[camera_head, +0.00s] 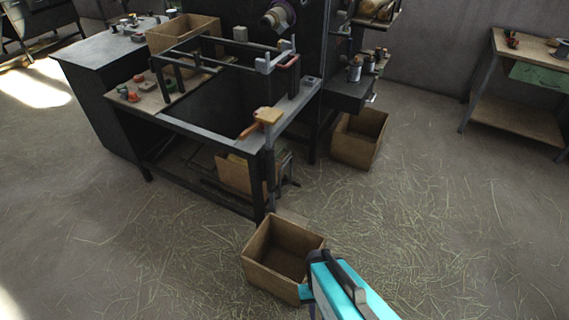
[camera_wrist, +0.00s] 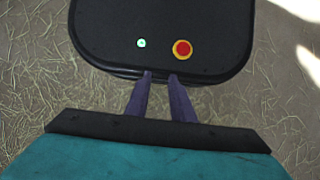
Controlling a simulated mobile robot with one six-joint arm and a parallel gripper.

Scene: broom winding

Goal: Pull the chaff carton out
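Several open brown cartons show in the head view, and I cannot tell by any label which is the chaff carton. One carton (camera_head: 262,279) stands on the floor in front of the bench, its inside mostly dark, with my teal arm overlapping its right corner. Another carton (camera_head: 234,177) sits low beneath the bench frame, partly hidden by a leg. A third carton (camera_head: 352,153) is on the floor right of the bench. My gripper (camera_wrist: 160,75) shows in the wrist view, its two purple fingers apart with nothing between them. No carton shows there.
The dark bench (camera_head: 200,133) has a metal frame, an orange handle (camera_head: 267,116) and a carton (camera_head: 165,40) on top. A wooden side table (camera_head: 517,120) stands at right. Straw litters the floor (camera_head: 440,210), which is otherwise open at right and lower left.

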